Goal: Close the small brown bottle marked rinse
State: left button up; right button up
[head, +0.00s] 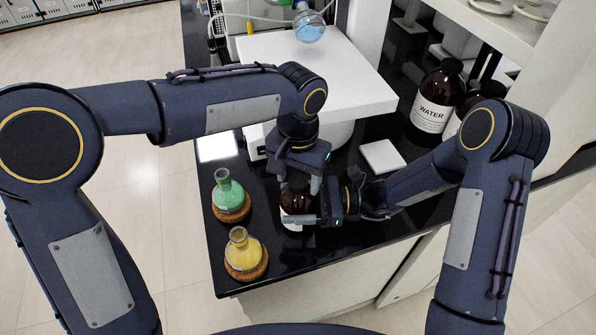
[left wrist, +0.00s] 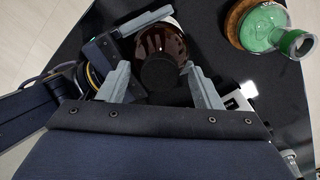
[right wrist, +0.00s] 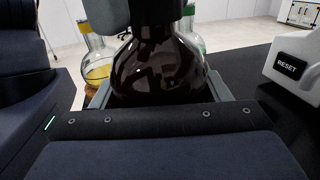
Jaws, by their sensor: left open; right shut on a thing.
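The small brown bottle (head: 295,202) stands upright near the bench's front, with a pale label low on its side; I cannot read the label. My right gripper (head: 303,212) is shut around its body from the right; the right wrist view shows the glass (right wrist: 157,65) between the fingers. My left gripper (head: 299,186) points down over the bottle, open. In the left wrist view a round black cap (left wrist: 160,73) sits over the bottle's mouth between the open fingers, with no clear grip on it. I cannot tell whether the cap is screwed down.
A green flask (head: 229,195) and a yellow flask (head: 244,252) stand on cork rings to the left. A white pad (head: 382,156) and a large WATER bottle (head: 435,100) are to the right. A white platform (head: 345,85) rises behind. The bench's front edge is close.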

pick_arm(q)
jog(key=shift+c, duration=0.3)
jog(key=c, duration=1)
jog(key=o, duration=1.1)
jog(key=shift+o, duration=0.2)
jog(key=shift+r, duration=0.1)
pick_arm(e)
jog(key=o, duration=1.9)
pick_arm(q)
notch_tip(320, 180, up, 12)
pick_arm(e)
jog(key=shift+o, duration=0.2)
